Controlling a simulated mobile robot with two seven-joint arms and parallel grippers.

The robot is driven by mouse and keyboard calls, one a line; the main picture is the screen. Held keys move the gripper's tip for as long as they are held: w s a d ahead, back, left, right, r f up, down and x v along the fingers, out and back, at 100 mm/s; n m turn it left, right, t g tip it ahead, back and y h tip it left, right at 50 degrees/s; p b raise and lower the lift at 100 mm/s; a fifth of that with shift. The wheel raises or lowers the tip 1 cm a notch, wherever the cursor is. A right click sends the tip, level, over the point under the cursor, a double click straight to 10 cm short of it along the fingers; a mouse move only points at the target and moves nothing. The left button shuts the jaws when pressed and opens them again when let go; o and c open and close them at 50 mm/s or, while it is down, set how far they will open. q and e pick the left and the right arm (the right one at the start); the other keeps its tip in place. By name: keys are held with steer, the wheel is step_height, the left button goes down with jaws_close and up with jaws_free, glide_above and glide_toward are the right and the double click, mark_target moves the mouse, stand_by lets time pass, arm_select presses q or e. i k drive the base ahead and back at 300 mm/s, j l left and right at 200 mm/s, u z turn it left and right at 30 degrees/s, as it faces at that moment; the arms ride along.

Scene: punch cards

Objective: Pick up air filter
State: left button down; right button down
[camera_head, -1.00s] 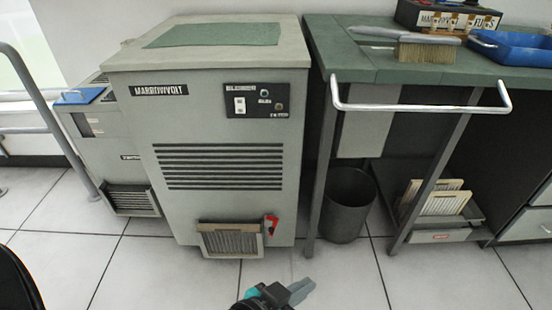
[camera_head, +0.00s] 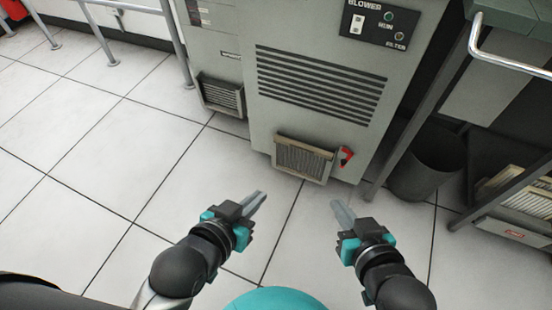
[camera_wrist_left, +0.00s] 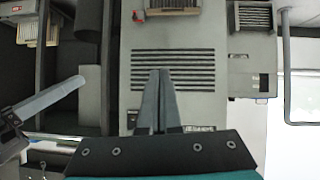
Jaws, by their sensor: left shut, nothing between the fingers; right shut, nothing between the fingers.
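The air filter (camera_head: 302,159) is a pleated panel in a tan frame, seated low on the front of the grey blower cabinet (camera_head: 290,120). A red latch (camera_head: 345,157) is at its right side. In the left wrist view, which is upside down, the filter (camera_wrist_left: 172,4) shows at the top edge, partly cut off. My left gripper (camera_head: 259,201) is shut and empty, in front of and below-left of the filter. My right gripper (camera_head: 338,211) is shut and empty, below-right of it. Neither touches the filter. The right gripper also shows in the left wrist view (camera_wrist_left: 78,81).
A smaller cabinet with its own grille (camera_head: 222,95) stands left of the blower. A dark bin (camera_head: 428,165) and a shelf with pale filter panels (camera_head: 520,192) are on the right, under the bench. Metal rails (camera_head: 105,40) are at upper left. The tiled floor at left is clear.

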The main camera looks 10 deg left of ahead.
mark_target(297, 157)
steer(key=i+j+z, duration=0.1)
steer(key=i+j, duration=0.85)
steer(key=z, duration=0.45)
steer(key=i+l+z, duration=0.1)
steer(key=z, duration=0.35)
steer(key=i+z, duration=0.15)
steer(key=z, duration=0.35)
steer(key=i, duration=0.25)
